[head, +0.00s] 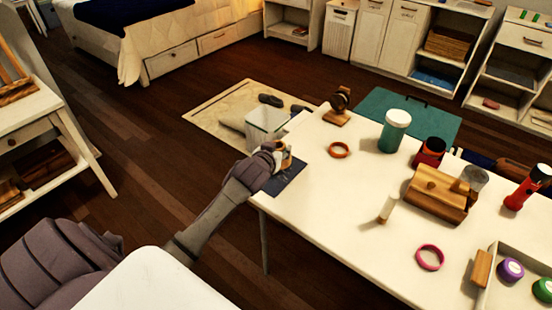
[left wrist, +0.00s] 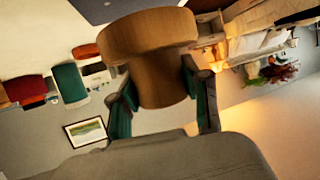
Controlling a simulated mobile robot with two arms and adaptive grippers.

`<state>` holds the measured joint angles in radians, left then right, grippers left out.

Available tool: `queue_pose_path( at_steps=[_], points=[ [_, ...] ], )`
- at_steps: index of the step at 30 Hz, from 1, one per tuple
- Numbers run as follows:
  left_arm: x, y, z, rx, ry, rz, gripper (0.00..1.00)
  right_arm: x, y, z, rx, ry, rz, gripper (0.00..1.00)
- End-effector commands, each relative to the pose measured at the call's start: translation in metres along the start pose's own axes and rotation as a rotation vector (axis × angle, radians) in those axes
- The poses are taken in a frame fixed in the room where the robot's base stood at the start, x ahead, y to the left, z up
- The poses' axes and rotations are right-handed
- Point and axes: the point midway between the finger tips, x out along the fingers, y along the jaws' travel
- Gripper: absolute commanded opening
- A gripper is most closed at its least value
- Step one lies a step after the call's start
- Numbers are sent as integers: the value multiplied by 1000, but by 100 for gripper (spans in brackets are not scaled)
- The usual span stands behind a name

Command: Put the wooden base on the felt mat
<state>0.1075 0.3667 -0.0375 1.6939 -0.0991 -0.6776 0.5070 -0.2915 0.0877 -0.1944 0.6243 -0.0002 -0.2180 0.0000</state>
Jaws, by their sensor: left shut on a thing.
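My left gripper (head: 284,157) is at the left end of the white table, shut on the wooden base. A small part of the wooden base (head: 287,163) shows at the fingers in the head view. In the left wrist view the wooden base (left wrist: 148,38) is a round tan piece with a narrower lower part, held between the two fingers (left wrist: 160,100). The felt mat (head: 291,180) is a dark blue-grey sheet at the table's left edge. The gripper and base are over or at its far part and partly hide it; I cannot tell whether they touch. My right gripper is not in view.
The table's near left part is clear.

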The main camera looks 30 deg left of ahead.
Motion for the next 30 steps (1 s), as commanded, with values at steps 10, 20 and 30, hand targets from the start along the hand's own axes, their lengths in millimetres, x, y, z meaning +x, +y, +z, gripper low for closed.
queue_pose_path(
  at_steps=[10,20,30],
  points=[
    [14,-7,35,-1,-2,2,10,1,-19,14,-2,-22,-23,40],
    [16,-6,41,1,2,2,10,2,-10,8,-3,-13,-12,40],
    [18,-7,44,1,1,2,72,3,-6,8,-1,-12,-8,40]
  ],
)
